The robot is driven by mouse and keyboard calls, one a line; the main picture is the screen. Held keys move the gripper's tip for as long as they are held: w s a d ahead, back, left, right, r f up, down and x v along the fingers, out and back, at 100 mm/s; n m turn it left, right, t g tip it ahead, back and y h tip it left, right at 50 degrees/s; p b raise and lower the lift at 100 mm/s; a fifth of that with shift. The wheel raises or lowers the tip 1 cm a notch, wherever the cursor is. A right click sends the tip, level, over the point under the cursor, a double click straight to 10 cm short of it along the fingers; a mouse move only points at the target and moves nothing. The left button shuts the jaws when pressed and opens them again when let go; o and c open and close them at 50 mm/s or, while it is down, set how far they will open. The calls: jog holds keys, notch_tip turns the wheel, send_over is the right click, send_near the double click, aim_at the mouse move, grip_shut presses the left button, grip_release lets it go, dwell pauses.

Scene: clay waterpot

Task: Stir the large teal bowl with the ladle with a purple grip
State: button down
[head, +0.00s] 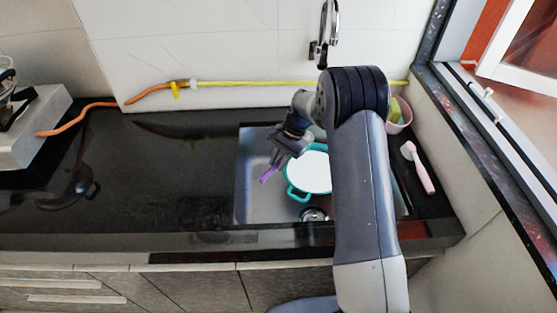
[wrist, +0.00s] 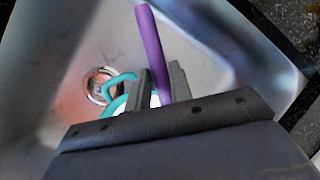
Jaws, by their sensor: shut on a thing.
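The large teal bowl (head: 308,174), white inside with a teal rim and side handle, sits in the sink. My forearm hides its right part. My gripper (head: 276,158) is above the sink at the bowl's left edge, shut on the ladle's purple grip (head: 268,174). In the wrist view, the purple grip (wrist: 150,45) stands out tilted between the two fingers (wrist: 161,80). The ladle's head is hidden behind the gripper, so I cannot tell whether it is in the bowl. Part of the teal bowl (wrist: 121,82) shows behind the left finger.
The sink (head: 252,205) surrounds the bowl, with a drain (head: 313,214) at its front. A pink pot (head: 398,115) and a pink brush (head: 418,168) stand and lie to the right. A faucet (head: 327,30) is behind. The dark counter (head: 170,170) at left is mostly clear.

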jog(key=shift+g+h, duration=0.5)
jog(key=shift+h, duration=0.2)
jog(key=shift+r+p, duration=2.5)
jog(key=shift+p, duration=0.45)
jog(key=shift+f, duration=0.1)
